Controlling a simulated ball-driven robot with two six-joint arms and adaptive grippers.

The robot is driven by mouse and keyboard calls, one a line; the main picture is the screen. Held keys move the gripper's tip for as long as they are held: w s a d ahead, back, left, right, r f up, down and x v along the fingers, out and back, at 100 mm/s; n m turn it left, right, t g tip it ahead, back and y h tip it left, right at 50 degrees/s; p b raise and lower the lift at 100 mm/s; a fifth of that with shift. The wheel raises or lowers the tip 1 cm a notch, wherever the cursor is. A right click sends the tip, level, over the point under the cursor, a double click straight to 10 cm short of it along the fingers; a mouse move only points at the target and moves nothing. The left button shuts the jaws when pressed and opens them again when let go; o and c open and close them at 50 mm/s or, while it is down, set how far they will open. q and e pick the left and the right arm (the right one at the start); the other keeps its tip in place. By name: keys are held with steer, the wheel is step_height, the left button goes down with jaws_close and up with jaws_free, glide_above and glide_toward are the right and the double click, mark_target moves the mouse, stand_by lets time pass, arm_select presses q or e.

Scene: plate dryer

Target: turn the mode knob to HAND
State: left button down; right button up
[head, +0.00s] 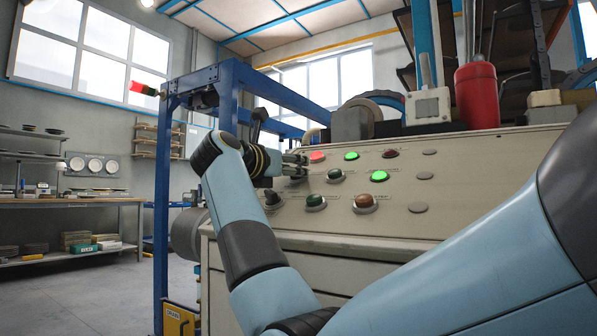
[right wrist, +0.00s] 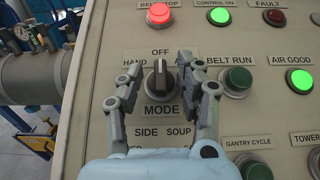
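The mode knob (right wrist: 161,78) is a dark grey selector on a round base on the beige panel, above the MODE label. Its handle stands about upright, towards OFF; HAND is printed to its upper left. My right gripper (right wrist: 168,90) is open, with one finger on each side of the knob in the right wrist view. Gaps show between the fingers and the knob, and no contact is visible. In the head view my right gripper (head: 299,166) is at the panel's left part and covers the knob. My left gripper is in neither view.
A lit red button (right wrist: 159,14) and a lit green button (right wrist: 219,16) sit above. The green BELT RUN button (right wrist: 236,82) is close right of the right finger. Another dark selector (head: 272,199) sits below. A blue frame (head: 160,200) stands left of the panel.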

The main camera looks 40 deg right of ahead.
steer(key=shift+w+d, duration=0.15)
steer(key=shift+d, duration=0.2)
steer(key=shift+r, duration=0.1)
jaws_close()
steer(key=shift+r, duration=0.1)
